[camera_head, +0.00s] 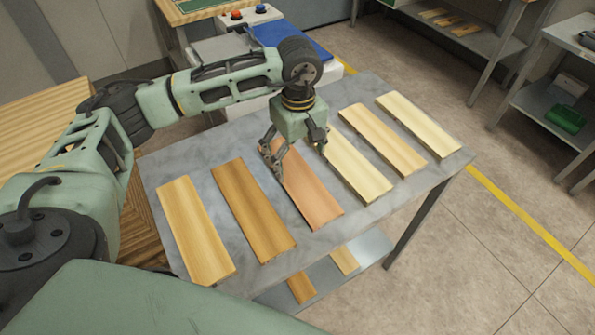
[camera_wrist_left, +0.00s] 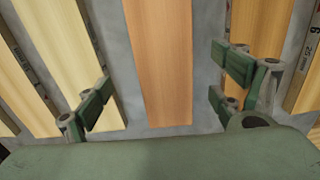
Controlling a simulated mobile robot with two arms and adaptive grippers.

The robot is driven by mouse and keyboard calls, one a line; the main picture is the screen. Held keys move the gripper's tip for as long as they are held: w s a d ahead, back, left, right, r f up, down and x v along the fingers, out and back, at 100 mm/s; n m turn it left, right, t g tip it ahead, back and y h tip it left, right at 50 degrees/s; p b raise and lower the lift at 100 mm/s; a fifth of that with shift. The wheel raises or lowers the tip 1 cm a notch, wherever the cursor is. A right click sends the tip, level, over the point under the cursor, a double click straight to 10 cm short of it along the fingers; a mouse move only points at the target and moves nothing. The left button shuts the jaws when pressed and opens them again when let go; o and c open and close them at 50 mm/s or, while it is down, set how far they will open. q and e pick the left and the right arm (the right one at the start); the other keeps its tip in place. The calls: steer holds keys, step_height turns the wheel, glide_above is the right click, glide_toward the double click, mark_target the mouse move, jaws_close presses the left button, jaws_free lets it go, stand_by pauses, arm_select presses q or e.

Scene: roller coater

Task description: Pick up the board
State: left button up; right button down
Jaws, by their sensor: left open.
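Several wooden boards lie side by side on a grey metal table (camera_head: 333,226). My left gripper (camera_head: 277,166) is over the reddish board (camera_head: 312,193) in the middle of the row. In the left wrist view the reddish board (camera_wrist_left: 160,60) runs between the two open fingers (camera_wrist_left: 165,95), which are apart from its sides. Part of this board is hidden by the gripper in the head view. A brown board (camera_head: 253,210) and a tan board (camera_head: 194,230) lie to its left. Pale boards (camera_head: 356,170) lie to its right. My right gripper is not in view.
A lower shelf (camera_head: 365,258) under the table holds more boards. A machine with a blue surface (camera_head: 290,38) stands behind the table. Shelving with a green bin (camera_head: 565,119) is at the right. The floor right of the table is clear.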

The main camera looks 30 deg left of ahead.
mark_target(298, 176)
arm_select(q)
steer(key=f+p, duration=0.1)
steer(key=f, duration=0.1)
steer(key=s+f+p, duration=0.1)
steer(key=f, duration=0.1)
steer(key=shift+d+f, duration=0.1)
steer(key=shift+f, duration=0.35)
steer(key=shift+w, duration=0.1)
steer(key=c, duration=1.4)
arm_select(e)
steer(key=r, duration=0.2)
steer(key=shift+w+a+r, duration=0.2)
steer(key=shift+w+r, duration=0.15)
